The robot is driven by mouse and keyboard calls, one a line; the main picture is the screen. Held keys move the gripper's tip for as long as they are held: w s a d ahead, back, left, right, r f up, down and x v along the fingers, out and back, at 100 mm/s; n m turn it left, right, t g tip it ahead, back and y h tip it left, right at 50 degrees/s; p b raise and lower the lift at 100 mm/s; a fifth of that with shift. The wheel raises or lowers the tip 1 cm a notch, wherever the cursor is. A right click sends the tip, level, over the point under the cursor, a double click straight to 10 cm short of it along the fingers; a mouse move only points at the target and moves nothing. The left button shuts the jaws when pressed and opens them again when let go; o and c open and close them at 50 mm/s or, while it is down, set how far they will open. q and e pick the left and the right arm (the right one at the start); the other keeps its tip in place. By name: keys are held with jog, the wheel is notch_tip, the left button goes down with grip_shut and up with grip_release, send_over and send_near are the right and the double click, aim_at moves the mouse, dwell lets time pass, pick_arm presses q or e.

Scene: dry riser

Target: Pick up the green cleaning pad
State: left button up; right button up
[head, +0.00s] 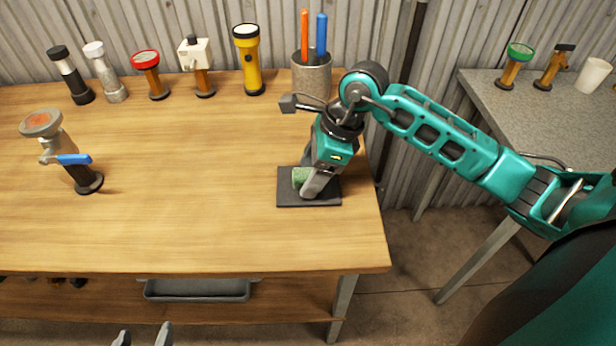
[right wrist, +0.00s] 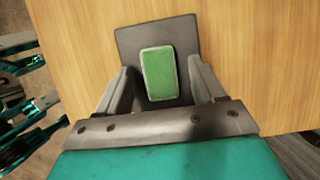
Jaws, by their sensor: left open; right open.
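The green cleaning pad (head: 300,177) lies on a dark square mat (head: 325,199) near the right end of the wooden table. My right gripper (head: 308,186) is over the mat and hides part of the pad. In the right wrist view the pad (right wrist: 158,73) lies between the two spread fingers of my right gripper (right wrist: 160,85), with a gap on each side. The dark mat (right wrist: 130,40) shows behind it. My left gripper (head: 143,336) is open and empty at the bottom edge of the head view, in front of the table.
A pipe fitting with a blue lever (head: 72,160) stands on the table's left. Flashlights and fittings, such as a yellow flashlight (head: 250,65), line the back beside a cup of tools (head: 312,78). A grey tray (head: 197,290) sits on the lower shelf. The table's middle is clear.

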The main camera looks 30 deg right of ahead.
jog(key=shift+c, duration=0.5)
jog(key=c, duration=1)
jog(key=shift+o, duration=0.2)
jog(key=shift+r, duration=0.1)
notch_tip(320, 180, up, 20)
jog(key=p, duration=0.2)
jog(key=shift+c, duration=0.6)
jog(key=o, duration=0.6)
jog(key=shift+c, duration=0.2)
jog(key=c, duration=0.4)
